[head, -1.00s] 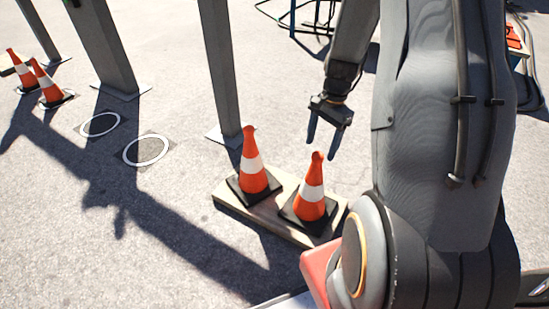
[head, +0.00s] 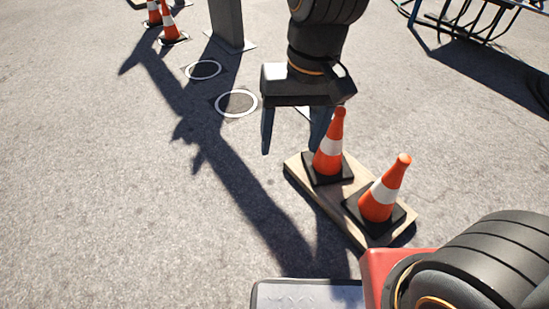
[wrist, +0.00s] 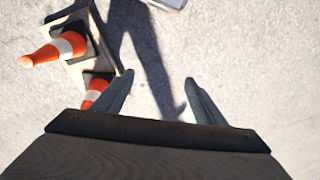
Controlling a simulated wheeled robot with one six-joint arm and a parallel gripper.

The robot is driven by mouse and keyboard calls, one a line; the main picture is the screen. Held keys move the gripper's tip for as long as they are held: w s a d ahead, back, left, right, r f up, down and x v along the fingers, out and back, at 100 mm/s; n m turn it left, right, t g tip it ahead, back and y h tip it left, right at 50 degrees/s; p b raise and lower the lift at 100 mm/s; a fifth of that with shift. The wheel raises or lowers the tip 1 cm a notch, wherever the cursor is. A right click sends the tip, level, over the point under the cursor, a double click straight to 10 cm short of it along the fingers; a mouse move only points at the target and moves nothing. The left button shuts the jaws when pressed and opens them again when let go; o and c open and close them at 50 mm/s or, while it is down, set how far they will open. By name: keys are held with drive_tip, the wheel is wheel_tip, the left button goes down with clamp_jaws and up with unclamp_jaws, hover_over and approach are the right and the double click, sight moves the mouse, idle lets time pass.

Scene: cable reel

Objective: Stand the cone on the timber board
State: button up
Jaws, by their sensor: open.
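Two orange-and-white cones, a farther one (head: 328,150) and a nearer one (head: 383,192), stand upright on black bases on the pale timber board (head: 330,198). In the wrist view, one cone (wrist: 58,47) and part of the other (wrist: 97,91) show on the board (wrist: 107,52), left of the fingers. My gripper (head: 292,148) is open and empty, pointing down. In the head view it appears just left of the farther cone, with one finger partly behind that cone. In the wrist view only bare ground and shadow show between the fingers (wrist: 158,80).
Two more cones (head: 153,14) (head: 170,25) stand at the far top left. Two white rings (head: 203,69) (head: 236,103) mark the ground near a grey post (head: 227,22). A blue frame (head: 465,20) stands at the top right. The ground at left is open.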

drive_tip(key=s+a+r+n, duration=0.1)
drive_tip(key=s+a+n, duration=0.2)
drive_tip(key=s, duration=0.4)
drive_tip(key=shift+r+n, duration=0.3)
drive_tip(key=shift+r, duration=0.05)
idle(0.8)
